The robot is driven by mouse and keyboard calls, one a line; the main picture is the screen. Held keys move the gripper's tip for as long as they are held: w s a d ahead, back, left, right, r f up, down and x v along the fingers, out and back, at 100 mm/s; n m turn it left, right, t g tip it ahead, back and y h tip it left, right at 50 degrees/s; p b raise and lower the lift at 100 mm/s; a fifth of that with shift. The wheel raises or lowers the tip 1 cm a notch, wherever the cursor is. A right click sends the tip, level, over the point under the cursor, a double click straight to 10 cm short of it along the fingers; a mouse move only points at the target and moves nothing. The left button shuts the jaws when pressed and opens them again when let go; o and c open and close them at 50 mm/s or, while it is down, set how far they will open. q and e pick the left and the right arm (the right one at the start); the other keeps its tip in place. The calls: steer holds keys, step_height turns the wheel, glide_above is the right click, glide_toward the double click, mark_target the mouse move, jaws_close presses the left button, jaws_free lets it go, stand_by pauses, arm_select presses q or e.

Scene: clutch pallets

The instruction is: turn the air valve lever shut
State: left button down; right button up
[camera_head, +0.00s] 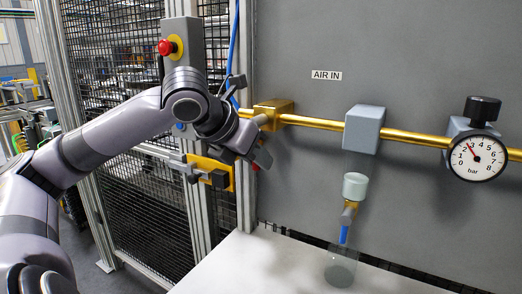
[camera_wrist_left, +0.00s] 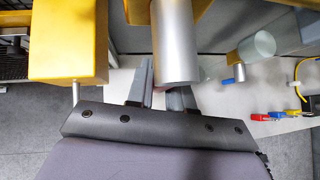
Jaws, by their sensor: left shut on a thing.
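The brass valve body (camera_head: 273,114) sits on the gold air pipe at the left edge of the grey panel, below the AIR IN label (camera_head: 326,75). A silver round stem (camera_wrist_left: 174,42) sticks out from it toward me in the left wrist view. My left gripper (camera_head: 257,157) is just below and left of the valve body. In the left wrist view its fingers (camera_wrist_left: 160,90) are close together below the stem, shut on the valve lever. The lever is mostly hidden by the fingers and stem; a small bit of red shows by the fingertips. My right gripper is out of view.
A grey block (camera_head: 364,129) and a pressure gauge (camera_head: 478,158) reading about 3 bar are farther along the pipe. A yellow box (camera_head: 211,171) on the fence post is close left of my gripper.

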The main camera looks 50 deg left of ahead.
arm_select(q)
steer(key=shift+s+a, duration=0.1)
steer(key=shift+a, duration=0.1)
stand_by(0.5)
steer(key=c, duration=1.1)
jaws_free()
steer(key=b+v, duration=0.1)
steer(key=v, duration=0.6)
steer(key=shift+d, duration=0.15)
